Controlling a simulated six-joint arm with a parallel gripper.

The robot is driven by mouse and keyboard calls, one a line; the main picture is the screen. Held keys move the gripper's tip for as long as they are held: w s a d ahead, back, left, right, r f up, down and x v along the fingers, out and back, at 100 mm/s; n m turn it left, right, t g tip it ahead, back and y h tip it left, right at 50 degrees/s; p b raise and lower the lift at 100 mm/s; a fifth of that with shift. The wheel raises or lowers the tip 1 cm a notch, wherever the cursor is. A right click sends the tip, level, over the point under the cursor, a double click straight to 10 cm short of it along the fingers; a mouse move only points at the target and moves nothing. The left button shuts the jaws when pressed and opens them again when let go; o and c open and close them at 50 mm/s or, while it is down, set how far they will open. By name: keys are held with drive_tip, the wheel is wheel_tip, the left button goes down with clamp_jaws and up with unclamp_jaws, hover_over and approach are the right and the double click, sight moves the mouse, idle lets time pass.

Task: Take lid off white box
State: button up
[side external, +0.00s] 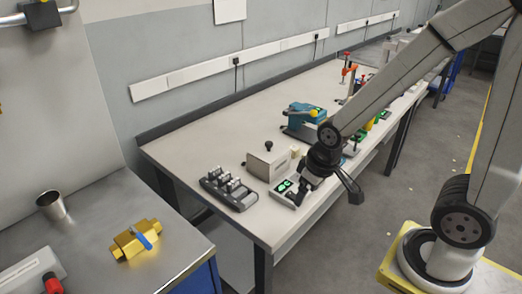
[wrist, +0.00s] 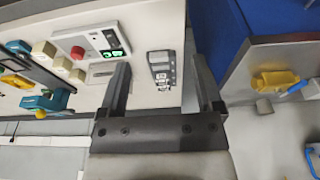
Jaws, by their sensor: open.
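The white box (side external: 267,166) stands near the front end of the long bench in the side view. A lid with a dark round knob (side external: 269,146) sits on top of it. My gripper (side external: 328,187) is to the right of the box, apart from the knob, with its fingers spread and nothing seen between them. In the wrist view my gripper (wrist: 160,62) is open, its two fingers wide apart. I cannot make out the box or its knob clearly in that view.
A dark rack with grey pieces (side external: 228,189) stands left of the box. A panel with a green display (side external: 283,187) lies in front of it, near my gripper. A teal device (side external: 305,118) is farther back. A metal table (side external: 95,235) holds a yellow part (side external: 130,242).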

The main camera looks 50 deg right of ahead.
drive_tip(key=w+d+m, duration=0.1)
drive_tip(key=w+d, duration=0.3)
drive_tip(key=w, duration=0.4)
drive_tip(key=w+d, duration=0.3)
drive_tip(key=w, duration=0.5)
drive_tip(key=m+g, duration=0.1)
hover_over(269, 142)
drive_tip(key=s, duration=0.1)
wheel_tip(269, 142, down, 2)
drive_tip(key=shift+s+f, duration=0.1)
drive_tip(key=shift+f, duration=0.05)
drive_tip(key=shift+w+f, duration=0.2)
drive_tip(key=shift+f, duration=1.05)
drive_tip(key=shift+f, duration=0.1)
drive_tip(key=shift+w+f, duration=0.2)
drive_tip(key=shift+f, duration=1.05)
drive_tip(key=shift+w+f, duration=0.15)
drive_tip(key=shift+f, duration=1.1)
